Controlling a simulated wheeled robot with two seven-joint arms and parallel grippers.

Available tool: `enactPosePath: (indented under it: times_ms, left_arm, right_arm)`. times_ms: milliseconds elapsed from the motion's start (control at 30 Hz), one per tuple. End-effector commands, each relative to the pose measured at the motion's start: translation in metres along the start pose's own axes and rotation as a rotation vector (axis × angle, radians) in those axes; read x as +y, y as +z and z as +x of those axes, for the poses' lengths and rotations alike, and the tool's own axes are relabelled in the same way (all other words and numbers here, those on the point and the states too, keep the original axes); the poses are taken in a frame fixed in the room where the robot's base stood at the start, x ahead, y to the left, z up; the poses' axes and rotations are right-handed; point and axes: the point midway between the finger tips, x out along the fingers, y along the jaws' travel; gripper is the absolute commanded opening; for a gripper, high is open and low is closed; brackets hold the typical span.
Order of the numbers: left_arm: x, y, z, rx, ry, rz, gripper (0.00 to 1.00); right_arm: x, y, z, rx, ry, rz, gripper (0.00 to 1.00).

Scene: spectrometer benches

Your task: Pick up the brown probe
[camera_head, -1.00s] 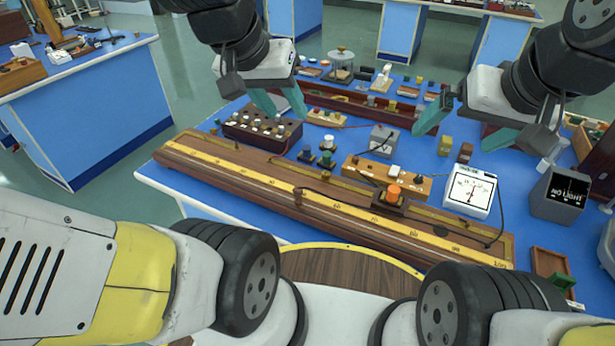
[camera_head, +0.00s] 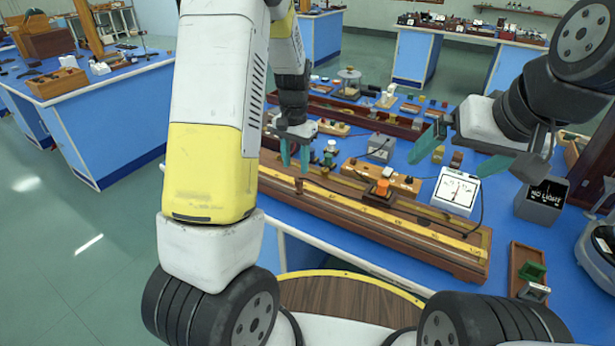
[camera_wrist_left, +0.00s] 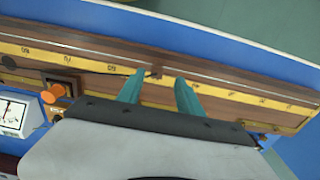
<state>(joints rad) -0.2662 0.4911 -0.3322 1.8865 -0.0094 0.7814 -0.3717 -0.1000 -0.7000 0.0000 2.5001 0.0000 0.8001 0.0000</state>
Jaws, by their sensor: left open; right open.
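A small brown block, which looks like the brown probe (camera_head: 299,186), sits on the long wooden board with yellow scales (camera_head: 400,232). A dark wire leads from it. In the left wrist view the probe (camera_wrist_left: 156,73) shows just beyond the gap between my fingertips. My left gripper (camera_head: 294,160) is open and points down over the left part of the board; in its wrist view (camera_wrist_left: 158,86) its teal fingers are apart with nothing between them. My right gripper (camera_head: 472,166) is open and empty, above the right side of the bench near the white meter.
An orange-knobbed block (camera_head: 380,190) stands on the board to the right. A white meter (camera_head: 457,190), a dark display box (camera_head: 541,203) and a wooden tray (camera_head: 518,262) lie further right. Several small instruments crowd the bench behind the board.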

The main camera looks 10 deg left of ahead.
Motion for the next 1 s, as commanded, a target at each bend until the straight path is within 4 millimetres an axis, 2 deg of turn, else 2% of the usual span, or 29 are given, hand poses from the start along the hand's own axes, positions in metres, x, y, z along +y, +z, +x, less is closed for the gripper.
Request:
enactPosePath:
  times_ms: [500, 800, 833, 1000]
  left_arm:
    - [0.004, -0.008, 0.066, -0.003, 0.001, 0.0, 0.43]
    - [0.004, -0.009, 0.072, 0.0, 0.0, -0.001, 0.43]
    - [0.004, -0.009, 0.072, 0.0, 0.0, -0.001, 0.41]
    - [0.004, -0.009, 0.072, 0.0, 0.0, -0.001, 0.07]
  right_arm:
    - [0.0, 0.0, 0.0, 0.0, 0.0, 0.0, 1.0]
    - [0.0, 0.0, 0.0, 0.0, 0.0, 0.0, 1.0]
    - [0.0, 0.0, 0.0, 0.0, 0.0, 0.0, 1.0]
    - [0.0, 0.0, 0.0, 0.0, 0.0, 0.0, 1.0]
